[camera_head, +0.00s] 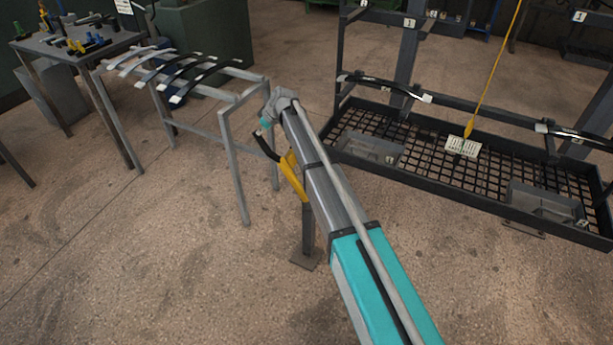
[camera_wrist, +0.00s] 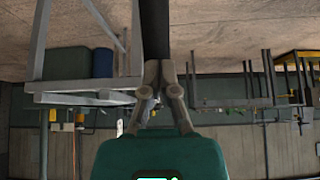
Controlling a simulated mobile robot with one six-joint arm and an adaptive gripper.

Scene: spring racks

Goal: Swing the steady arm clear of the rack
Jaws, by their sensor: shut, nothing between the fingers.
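The steady arm (camera_head: 293,179) is yellow with a black end piece (camera_head: 268,148), on a grey floor post (camera_head: 308,235) left of the rack. My arm crosses in front and hides part of it. The dark rack (camera_head: 345,160) with a mesh tray stands at right in the head view. My gripper (camera_head: 258,133) is at the black end piece, small and partly hidden there. In the wrist view, my gripper (camera_wrist: 158,66) has its fingers together, empty. A black bar (camera_wrist: 155,28) runs from the top edge to the fingertips; I cannot tell whether they touch.
A grey stand (camera_head: 235,105) with several dark curved springs is just left of my gripper. A table (camera_head: 90,45) with small tools stands farther left. A yellow cord (camera_head: 494,65) hangs over the rack with a pale tag (camera_head: 463,147). Floor at front left is clear.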

